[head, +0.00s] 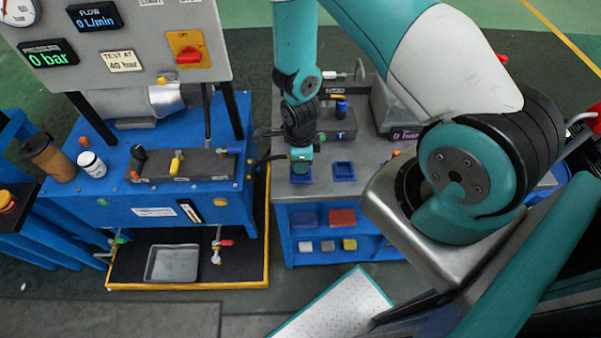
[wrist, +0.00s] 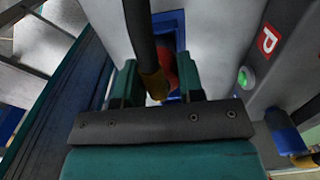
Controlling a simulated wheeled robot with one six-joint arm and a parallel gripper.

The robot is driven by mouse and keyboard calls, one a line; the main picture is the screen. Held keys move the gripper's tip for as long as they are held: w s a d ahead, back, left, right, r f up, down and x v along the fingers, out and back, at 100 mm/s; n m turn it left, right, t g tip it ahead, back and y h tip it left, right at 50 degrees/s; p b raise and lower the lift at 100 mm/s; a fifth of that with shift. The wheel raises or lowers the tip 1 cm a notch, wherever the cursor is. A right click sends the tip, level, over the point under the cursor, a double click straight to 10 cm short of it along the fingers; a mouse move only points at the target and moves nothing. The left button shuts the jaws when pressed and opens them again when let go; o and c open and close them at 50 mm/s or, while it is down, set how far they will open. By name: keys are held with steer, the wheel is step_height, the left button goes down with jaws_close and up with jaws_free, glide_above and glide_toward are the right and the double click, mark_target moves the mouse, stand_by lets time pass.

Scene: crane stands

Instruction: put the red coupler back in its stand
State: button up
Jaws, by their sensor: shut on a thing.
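My gripper (wrist: 158,82) is shut on the red coupler (wrist: 170,68), which shows as a small red patch between the green fingers. A dark hose with a brass end (wrist: 154,84) crosses in front of it and hides much of it. A blue stand (wrist: 179,30) lies behind the coupler in the wrist view. In the head view my gripper (head: 301,154) points down just above a blue square stand (head: 301,178) on the grey bench; the coupler is hidden there. I cannot tell whether the coupler touches the stand. An empty-looking blue stand (head: 344,172) sits to the right.
In the wrist view, a block with a red P label (wrist: 267,40) and green button (wrist: 243,77) stands at right. The blue test bench (head: 150,210) is to the left.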

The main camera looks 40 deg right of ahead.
steer(key=shift+f+b, duration=0.3)
steer(key=shift+f, duration=0.15)
steer(key=o, duration=1.1)
steer(key=shift+r, duration=0.15)
steer(key=shift+c, duration=0.2)
steer(key=shift+r+p, duration=2.05)
steer(key=shift+r, duration=0.5)
